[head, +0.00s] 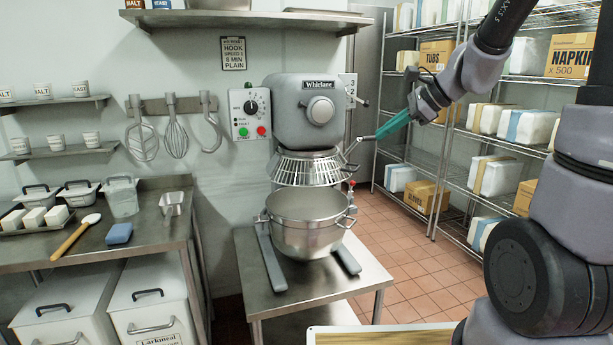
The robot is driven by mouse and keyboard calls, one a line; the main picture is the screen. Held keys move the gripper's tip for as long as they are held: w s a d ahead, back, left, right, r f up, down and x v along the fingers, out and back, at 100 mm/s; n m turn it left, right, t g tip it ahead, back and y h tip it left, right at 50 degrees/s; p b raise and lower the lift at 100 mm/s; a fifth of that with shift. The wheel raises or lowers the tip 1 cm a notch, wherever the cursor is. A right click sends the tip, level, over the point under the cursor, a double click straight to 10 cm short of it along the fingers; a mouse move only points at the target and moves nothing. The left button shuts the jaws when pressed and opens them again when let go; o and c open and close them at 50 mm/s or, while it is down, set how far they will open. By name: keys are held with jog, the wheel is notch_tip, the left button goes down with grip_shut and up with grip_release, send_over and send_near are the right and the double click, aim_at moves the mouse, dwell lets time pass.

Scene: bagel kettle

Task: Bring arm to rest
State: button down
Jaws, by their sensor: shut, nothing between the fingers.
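My gripper (358,142) is at the end of my arm, which reaches in from the right. Its teal body points left and down, and its fingers look closed and empty. The tips are close to the right side of the mixer's wire guard (308,166); I cannot tell whether they touch it. The grey mixer (309,112) stands on a steel table, its steel bowl (304,222) below the guard. The bowl's inside is only partly visible.
A steel rack (447,160) with boxes and wrapped packs stands behind my arm. A steel counter (150,238) with tubs, a wooden-handled tool and a blue block is at left. Hooks (175,135) hang on the wall. Tiled floor (410,280) is free right of the mixer table.

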jog(key=s+d+r+n+h, duration=0.3)
jog(key=s+n, duration=0.4)
jog(key=s, duration=0.2)
jog(key=s+d+r+n+t+h, duration=0.1)
jog(key=s+d+r+n+h, duration=0.2)
jog(key=s+n, duration=0.3)
jog(key=s, duration=0.3)
jog(key=shift+r+n, duration=0.35)
jog(key=shift+n, duration=0.05)
jog(key=shift+s, duration=0.1)
